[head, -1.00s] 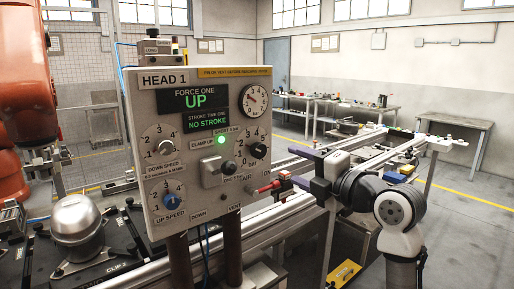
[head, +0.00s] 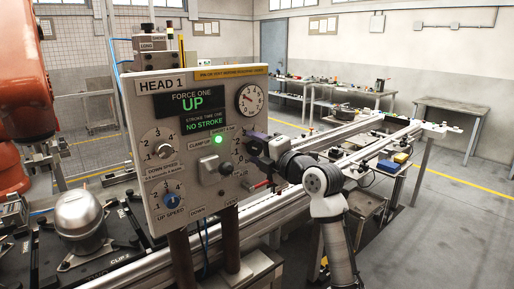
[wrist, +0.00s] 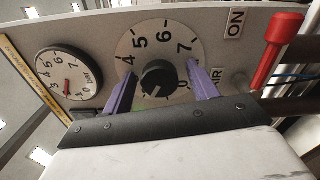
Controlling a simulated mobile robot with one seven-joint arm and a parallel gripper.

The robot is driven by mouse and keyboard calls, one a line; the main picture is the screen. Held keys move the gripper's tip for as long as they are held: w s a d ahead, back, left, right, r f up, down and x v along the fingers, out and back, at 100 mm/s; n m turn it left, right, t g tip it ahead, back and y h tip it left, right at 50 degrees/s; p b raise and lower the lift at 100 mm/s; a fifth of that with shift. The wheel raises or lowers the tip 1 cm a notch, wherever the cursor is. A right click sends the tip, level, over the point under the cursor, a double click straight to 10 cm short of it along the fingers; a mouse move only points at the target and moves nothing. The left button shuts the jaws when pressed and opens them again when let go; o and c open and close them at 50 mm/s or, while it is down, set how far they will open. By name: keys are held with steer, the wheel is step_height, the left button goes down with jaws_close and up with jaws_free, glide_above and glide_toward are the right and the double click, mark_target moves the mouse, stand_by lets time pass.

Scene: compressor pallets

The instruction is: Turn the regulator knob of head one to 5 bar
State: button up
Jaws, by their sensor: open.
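The black regulator knob (wrist: 159,78) sits in the middle of a round dial plate (wrist: 142,44) with printed numbers, 4 to 7 being clearest. In the wrist view, the purple fingers of my gripper (wrist: 161,72) are open, one on each side of the knob, with a gap to it on both sides. A short pale mark shows on the knob's lower part; its exact reading is hard to tell. In the head view my gripper (head: 254,146) is at the right edge of the HEAD 1 panel (head: 140,106) and hides the knob. The round gauge (head: 250,99) has a red needle.
A red-handled lever (wrist: 277,50) is right of the dial, by the ON label (wrist: 236,23). A grey clamp switch (head: 210,169) and the up speed knob (head: 170,199) are left of my gripper. A rail (head: 290,200) runs behind the panel.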

steer(key=c, duration=1)
